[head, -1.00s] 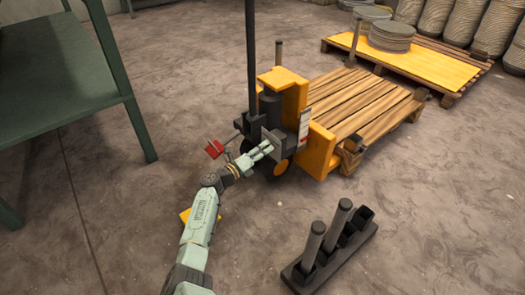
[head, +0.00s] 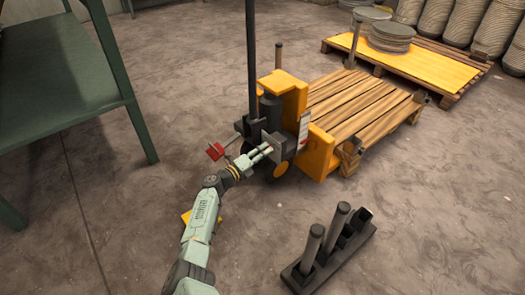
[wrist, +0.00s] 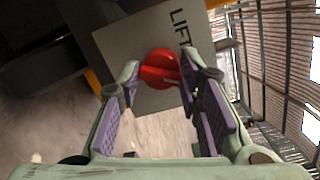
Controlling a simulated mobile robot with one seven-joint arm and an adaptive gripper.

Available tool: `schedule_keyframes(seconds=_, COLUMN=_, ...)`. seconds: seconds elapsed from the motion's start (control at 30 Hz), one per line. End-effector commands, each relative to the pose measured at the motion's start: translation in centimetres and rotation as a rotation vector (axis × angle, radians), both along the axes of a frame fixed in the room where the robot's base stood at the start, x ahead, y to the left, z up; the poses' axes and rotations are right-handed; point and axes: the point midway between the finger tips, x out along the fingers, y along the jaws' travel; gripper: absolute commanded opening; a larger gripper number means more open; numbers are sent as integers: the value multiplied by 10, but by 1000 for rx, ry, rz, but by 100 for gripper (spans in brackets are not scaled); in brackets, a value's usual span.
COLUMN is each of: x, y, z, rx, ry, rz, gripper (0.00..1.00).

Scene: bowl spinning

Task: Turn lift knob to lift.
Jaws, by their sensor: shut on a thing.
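The red lift knob (wrist: 158,68) is on a grey plate (wrist: 118,42) marked LIFT in the wrist view. My gripper (wrist: 165,80) has one finger on each side of the knob and is shut on it. The fingertips hide part of its edges. In the head view, my gripper (head: 268,150) reaches the plate (head: 270,139) on the near side of the yellow pallet jack (head: 284,82). The knob itself is too small to make out there.
A red pedal (head: 215,151) sticks out left of the jack, close to my wrist. A wooden pallet (head: 360,105) lies behind the jack. A black rack with posts (head: 330,255) stands at front right. A green table (head: 60,80) is at left.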

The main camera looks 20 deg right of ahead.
Motion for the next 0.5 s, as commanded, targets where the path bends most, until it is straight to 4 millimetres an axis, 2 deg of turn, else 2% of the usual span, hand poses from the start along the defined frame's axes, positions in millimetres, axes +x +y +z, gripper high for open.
schedule_keyframes(seconds=0.03, x=-1, y=-1, z=6, rx=-14, ry=38, rz=-4, gripper=5)
schedule_keyframes(seconds=0.5, x=0, y=-1, z=5, rx=-166, ry=457, rz=-5, gripper=5)
